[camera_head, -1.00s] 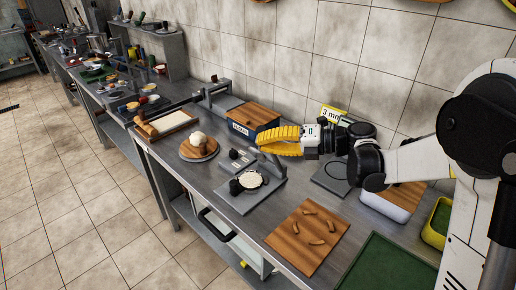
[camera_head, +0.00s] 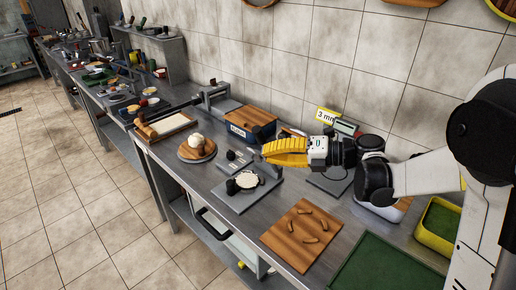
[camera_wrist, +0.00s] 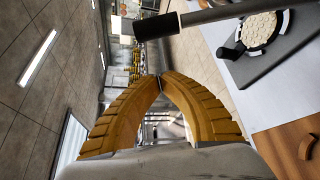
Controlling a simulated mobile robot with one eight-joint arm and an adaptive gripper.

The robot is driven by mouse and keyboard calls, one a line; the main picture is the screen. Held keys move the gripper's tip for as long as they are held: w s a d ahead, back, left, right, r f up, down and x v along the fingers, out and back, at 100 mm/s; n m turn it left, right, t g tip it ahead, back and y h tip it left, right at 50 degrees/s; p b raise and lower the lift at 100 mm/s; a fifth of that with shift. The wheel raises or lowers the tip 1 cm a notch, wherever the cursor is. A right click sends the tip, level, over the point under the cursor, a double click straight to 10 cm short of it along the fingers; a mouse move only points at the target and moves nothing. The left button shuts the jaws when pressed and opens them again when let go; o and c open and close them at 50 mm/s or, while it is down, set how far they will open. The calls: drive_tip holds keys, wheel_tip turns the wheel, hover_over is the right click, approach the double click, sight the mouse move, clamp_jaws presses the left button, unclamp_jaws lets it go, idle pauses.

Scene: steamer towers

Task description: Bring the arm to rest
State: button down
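My gripper (camera_head: 266,151) has yellow ribbed fingers and hangs above the steel counter, pointing left in the head view. In the wrist view the two fingers curve inward and their tips meet (camera_wrist: 160,79), with nothing between them. My white and black arm reaches in from the right, bent and held over the counter. Below the gripper stands a grey press (camera_head: 238,195) with a pale dough disc; its disc and black knob also show in the wrist view (camera_wrist: 260,29).
A wooden board (camera_head: 283,238) with several small brown pieces lies in front. A round board (camera_head: 185,155) with dough stands left, a wood-topped box (camera_head: 252,118) behind. A yellow bin (camera_head: 432,241) and green mat (camera_head: 385,268) are at right. A tiled wall bounds the back.

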drive_tip(key=w+d+r+m+t, duration=0.1)
drive_tip(key=d+r+m+t, duration=0.15)
drive_tip(key=r, duration=0.35)
drive_tip(key=w+d+r+m+t+h+p, duration=0.1)
drive_tip(key=w+d+r+m+t, duration=0.1)
drive_tip(key=r+m+t, duration=0.3)
drive_tip(key=w+d+r+m+t, duration=0.1)
drive_tip(key=d+r+t, duration=0.2)
drive_tip(key=r, duration=0.4)
drive_tip(key=s+d+r+m+t+h, duration=0.1)
drive_tip(key=d+r+m+t+h, duration=0.15)
drive_tip(key=d+m+h, duration=0.45)
drive_tip(key=s+d+r+m+t+h, duration=0.1)
drive_tip(key=d+r+m+t+h, duration=0.15)
drive_tip(key=d+m+h, duration=0.55)
drive_tip(key=s+d+f+m+g+h, duration=0.1)
drive_tip(key=s+f+m+g+h, duration=0.1)
drive_tip(key=s+f+m+g, duration=0.5)
drive_tip(key=s+a+f+m+g+y, duration=0.1)
drive_tip(key=s+a+f+m+g, duration=0.1)
drive_tip(key=s+f, duration=0.6)
drive_tip(key=s+a+f+m+g+y, duration=0.1)
drive_tip(key=s+a+f+m+g, duration=0.2)
drive_tip(key=s+f, duration=0.6)
drive_tip(key=shift+s+a+f+m+y, duration=0.25)
drive_tip(key=shift+f+m, duration=0.25)
drive_tip(key=shift+m, duration=0.45)
